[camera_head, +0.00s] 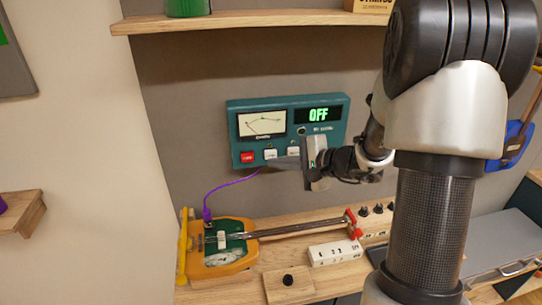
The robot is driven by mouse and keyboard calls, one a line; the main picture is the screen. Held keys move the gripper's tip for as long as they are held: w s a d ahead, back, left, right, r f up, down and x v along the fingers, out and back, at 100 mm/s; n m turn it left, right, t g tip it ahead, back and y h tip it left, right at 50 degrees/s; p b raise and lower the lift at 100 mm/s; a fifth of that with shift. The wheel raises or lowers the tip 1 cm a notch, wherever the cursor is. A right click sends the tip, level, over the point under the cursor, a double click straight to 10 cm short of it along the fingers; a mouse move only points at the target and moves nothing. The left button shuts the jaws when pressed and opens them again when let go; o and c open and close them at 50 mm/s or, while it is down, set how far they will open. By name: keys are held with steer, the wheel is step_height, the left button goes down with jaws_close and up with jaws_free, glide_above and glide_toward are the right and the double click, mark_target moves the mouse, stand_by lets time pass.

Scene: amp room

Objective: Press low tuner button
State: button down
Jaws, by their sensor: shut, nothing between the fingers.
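The teal tuner box (237,127) is on the grey wall, with a dial and a dark display reading OFF in green. Along its lower front are a red button (247,157), a white button (270,154) and another white button (293,151). Their labels are too small to read. My gripper (273,163) comes in from the right, with shut, empty fingers pointing left just below the white buttons in the picture. I cannot tell whether the fingertips touch the box. My gripper's body covers the box's lower right part.
Below, a yellow and green device (218,262) with a long metal rod stands on a wooden shelf. A purple cable (222,184) runs up from it towards the box. A white power strip (335,252) and a small wooden block with a black knob (288,283) are nearby. A wooden shelf (245,19) is above.

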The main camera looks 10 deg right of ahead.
steer(key=shift+w+b, duration=0.4)
steer(key=shift+w+b, duration=0.3)
steer(key=shift+w, duration=0.15)
stand_by(0.6)
steer(key=shift+s, duration=0.2)
steer(key=shift+s+b, duration=0.55)
steer(key=shift+s, duration=0.1)
steer(key=s+b, duration=0.2)
steer(key=s, duration=0.3)
stand_by(0.4)
